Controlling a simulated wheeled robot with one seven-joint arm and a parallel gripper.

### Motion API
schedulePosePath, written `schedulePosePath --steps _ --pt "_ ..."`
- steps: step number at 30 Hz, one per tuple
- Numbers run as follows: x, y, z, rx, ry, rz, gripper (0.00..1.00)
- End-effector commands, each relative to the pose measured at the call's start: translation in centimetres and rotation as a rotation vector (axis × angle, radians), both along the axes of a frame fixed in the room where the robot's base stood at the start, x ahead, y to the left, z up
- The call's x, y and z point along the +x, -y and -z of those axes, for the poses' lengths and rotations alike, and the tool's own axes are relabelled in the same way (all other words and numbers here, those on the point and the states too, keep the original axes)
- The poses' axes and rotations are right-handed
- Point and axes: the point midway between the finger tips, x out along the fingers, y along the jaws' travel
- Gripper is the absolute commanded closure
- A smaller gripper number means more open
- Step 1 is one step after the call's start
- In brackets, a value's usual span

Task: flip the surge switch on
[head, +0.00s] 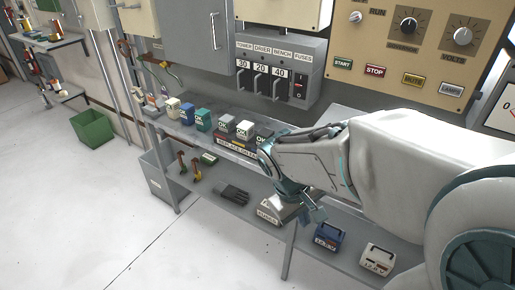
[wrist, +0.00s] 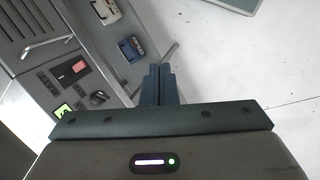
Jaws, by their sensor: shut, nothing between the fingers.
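I cannot make out any switch labelled surge. My gripper (head: 315,214) hangs in front of the bench, over the lower shelf, apart from the box. In the wrist view its fingers (wrist: 158,84) are together, with nothing between them.
The bench holds a row of small boxes (head: 203,119). The lower shelf holds a FUSES box (head: 272,211), a blue battery (head: 328,237) and a white battery (head: 378,260). A control panel (head: 425,45) is at upper right.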

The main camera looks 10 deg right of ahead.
Motion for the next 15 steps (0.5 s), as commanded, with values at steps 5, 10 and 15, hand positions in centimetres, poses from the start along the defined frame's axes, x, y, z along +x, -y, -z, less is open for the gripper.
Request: schedulePosePath --steps 5,10,15 --pt "2.1 1.1 1.7 -0.178 -0.132 -0.177 1.00" --pt "4.6 1.9 3.0 -0.353 -0.241 -0.353 1.00" --pt "7.5 1.9 4.3 -0.531 -0.335 -0.535 1.00"
